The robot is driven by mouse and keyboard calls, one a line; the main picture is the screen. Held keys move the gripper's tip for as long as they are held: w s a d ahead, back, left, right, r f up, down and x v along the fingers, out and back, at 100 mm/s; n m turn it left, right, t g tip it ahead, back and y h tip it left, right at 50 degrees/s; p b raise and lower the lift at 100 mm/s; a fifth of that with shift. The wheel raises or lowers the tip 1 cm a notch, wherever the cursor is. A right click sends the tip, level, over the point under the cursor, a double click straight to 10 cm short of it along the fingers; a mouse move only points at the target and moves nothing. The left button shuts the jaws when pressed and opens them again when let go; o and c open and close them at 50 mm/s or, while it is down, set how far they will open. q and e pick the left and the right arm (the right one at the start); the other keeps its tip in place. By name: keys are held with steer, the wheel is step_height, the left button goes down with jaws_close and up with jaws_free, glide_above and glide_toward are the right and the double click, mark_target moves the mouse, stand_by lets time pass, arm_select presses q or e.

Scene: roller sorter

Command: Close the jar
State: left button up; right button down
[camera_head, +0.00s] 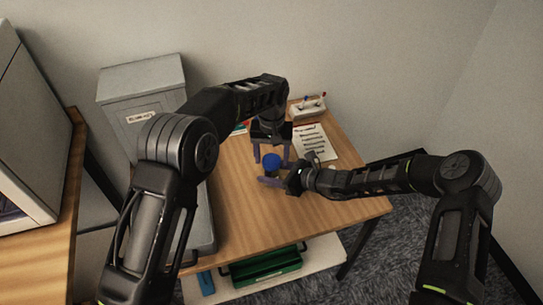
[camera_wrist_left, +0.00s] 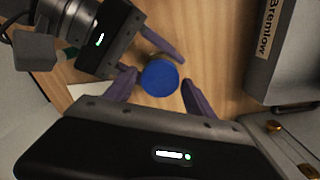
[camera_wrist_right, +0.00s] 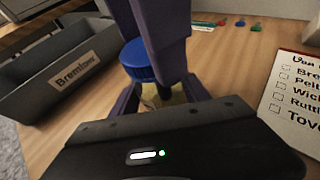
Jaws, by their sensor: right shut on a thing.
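The jar (camera_wrist_right: 163,97), with a pale clear body, stands on the desk between the fingers of my right gripper (camera_wrist_right: 160,95), which is shut on it from the side. A blue lid (camera_head: 271,161) is at the jar's top; I cannot tell how tightly it sits. The lid also shows in the left wrist view (camera_wrist_left: 160,78) and the right wrist view (camera_wrist_right: 137,60). My left gripper (camera_head: 271,156) points down from above. Its fingers are apart, one on each side of the lid, with small gaps visible in the left wrist view. Its fingers partly hide the lid in the right wrist view.
A grey tray labelled Bremlow (camera_wrist_right: 68,75) lies on the desk's left side. A printed checklist (camera_head: 314,143) and a small holder with pens (camera_head: 307,108) are at the back right. A grey labelled box (camera_head: 143,95) stands behind left. The desk's front right (camera_head: 340,205) is clear.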

mark_target(280, 174)
arm_select(q)
steer(key=shift+o, duration=0.9)
step_height(280, 174, up, 12)
arm_select(e)
steer(key=shift+c, duration=2.3)
jaws_free()
steer(key=shift+s+d+r, duration=0.2)
steer(key=shift+s+d, duration=0.05)
steer(key=shift+d, duration=0.35)
arm_select(q)
steer(key=shift+f+b, duration=0.65)
arm_select(e)
steer(key=v, duration=0.6)
steer(key=shift+s+d+r, duration=0.15)
